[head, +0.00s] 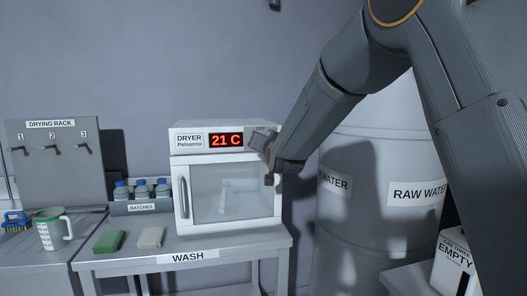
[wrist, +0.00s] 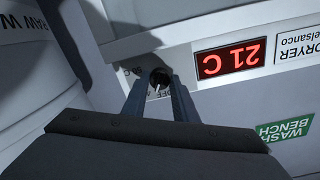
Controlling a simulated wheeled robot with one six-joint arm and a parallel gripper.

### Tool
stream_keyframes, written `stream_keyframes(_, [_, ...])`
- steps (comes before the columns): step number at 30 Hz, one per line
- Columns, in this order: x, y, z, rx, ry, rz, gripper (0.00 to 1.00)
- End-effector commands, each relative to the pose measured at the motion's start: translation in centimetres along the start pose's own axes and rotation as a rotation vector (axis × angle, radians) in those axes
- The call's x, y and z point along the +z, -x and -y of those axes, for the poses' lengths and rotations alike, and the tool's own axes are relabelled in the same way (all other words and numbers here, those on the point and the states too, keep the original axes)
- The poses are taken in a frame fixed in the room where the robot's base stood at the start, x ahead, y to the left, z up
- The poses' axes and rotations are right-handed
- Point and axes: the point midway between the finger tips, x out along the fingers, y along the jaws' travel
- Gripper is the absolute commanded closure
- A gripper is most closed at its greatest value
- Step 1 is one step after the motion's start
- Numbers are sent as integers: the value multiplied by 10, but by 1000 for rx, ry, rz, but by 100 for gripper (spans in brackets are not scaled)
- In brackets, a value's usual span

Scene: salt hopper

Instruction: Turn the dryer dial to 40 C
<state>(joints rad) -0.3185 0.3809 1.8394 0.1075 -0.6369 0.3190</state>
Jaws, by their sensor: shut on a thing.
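The white dryer (head: 178,160) stands on the wash bench, with its glass door closed. Its red display (head: 226,140) reads 21 C, and the same reading shows upside down in the wrist view (wrist: 231,58). The dark dial (wrist: 160,78) with a pale pointer line sits on the dryer's front panel, beside the display. My gripper (wrist: 159,86) is shut on the dial, one finger on each side of it. In the head view my gripper (head: 270,163) covers the dial. The scale around the dial is mostly hidden; part of an "OFF" mark shows.
A large raw water tank (head: 365,200) stands right of the dryer, close to my arm. A jug (head: 50,230) stands at left.

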Motion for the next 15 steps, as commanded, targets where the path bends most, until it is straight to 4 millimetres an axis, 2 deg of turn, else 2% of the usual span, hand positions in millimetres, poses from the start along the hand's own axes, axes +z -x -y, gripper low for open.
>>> stream_keyframes(6, [3,-1,-1,-1,-155,5,96])
stream_keyframes(15, [1,0,0,-1,-280,10,96])
